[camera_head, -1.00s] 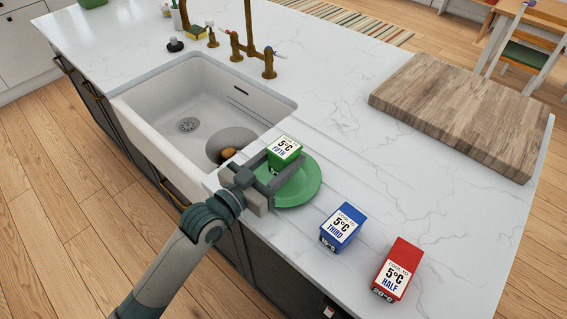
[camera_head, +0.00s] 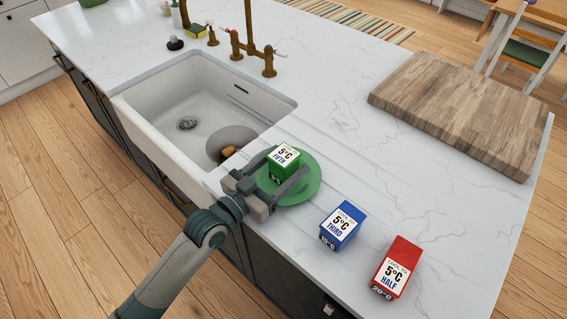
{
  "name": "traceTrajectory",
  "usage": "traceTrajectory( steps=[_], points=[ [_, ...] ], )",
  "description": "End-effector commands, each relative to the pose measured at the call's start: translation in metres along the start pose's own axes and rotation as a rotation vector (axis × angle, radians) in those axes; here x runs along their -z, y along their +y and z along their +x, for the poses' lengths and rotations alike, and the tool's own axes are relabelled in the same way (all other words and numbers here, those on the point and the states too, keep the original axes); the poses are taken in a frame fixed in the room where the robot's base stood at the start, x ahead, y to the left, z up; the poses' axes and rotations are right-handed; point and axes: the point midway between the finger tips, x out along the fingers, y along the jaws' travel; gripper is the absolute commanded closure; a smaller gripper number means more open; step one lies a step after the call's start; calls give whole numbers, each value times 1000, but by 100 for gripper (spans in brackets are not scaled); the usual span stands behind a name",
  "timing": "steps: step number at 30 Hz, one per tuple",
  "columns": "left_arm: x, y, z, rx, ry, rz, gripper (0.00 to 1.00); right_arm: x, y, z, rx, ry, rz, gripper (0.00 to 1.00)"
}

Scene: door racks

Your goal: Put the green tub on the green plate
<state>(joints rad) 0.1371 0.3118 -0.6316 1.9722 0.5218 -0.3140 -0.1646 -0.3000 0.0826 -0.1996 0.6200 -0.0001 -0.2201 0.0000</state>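The green tub (camera_head: 283,161), with a white label reading "5°C FIFTH", sits upright on the green plate (camera_head: 311,184) at the counter's front edge, right of the sink. My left gripper (camera_head: 284,167) reaches in from the lower left, low over the plate. Its two fingers lie on either side of the tub and look spread, with a gap beside it. The fingers and palm hide part of the plate and the tub's lower sides. My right gripper is not in view.
A blue tub (camera_head: 342,226) and a red tub (camera_head: 397,268) stand to the right of the plate. A wooden board (camera_head: 460,110) lies at the back right. The sink (camera_head: 200,105) with a brown item in it is left of the plate. The counter's middle is clear.

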Motion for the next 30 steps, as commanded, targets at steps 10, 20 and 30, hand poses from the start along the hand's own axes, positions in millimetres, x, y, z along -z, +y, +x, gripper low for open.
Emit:
traceTrajectory(
  steps=[10, 20, 30],
  points=[
    [0, 0, -15, 0, -1, -1, 36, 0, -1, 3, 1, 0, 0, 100],
    [-1, 0, -69, 0, -2, 1, 36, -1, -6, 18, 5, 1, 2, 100],
    [1, 0, -114, 1, -1, 1, 36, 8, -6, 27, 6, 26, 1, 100]
  ],
)
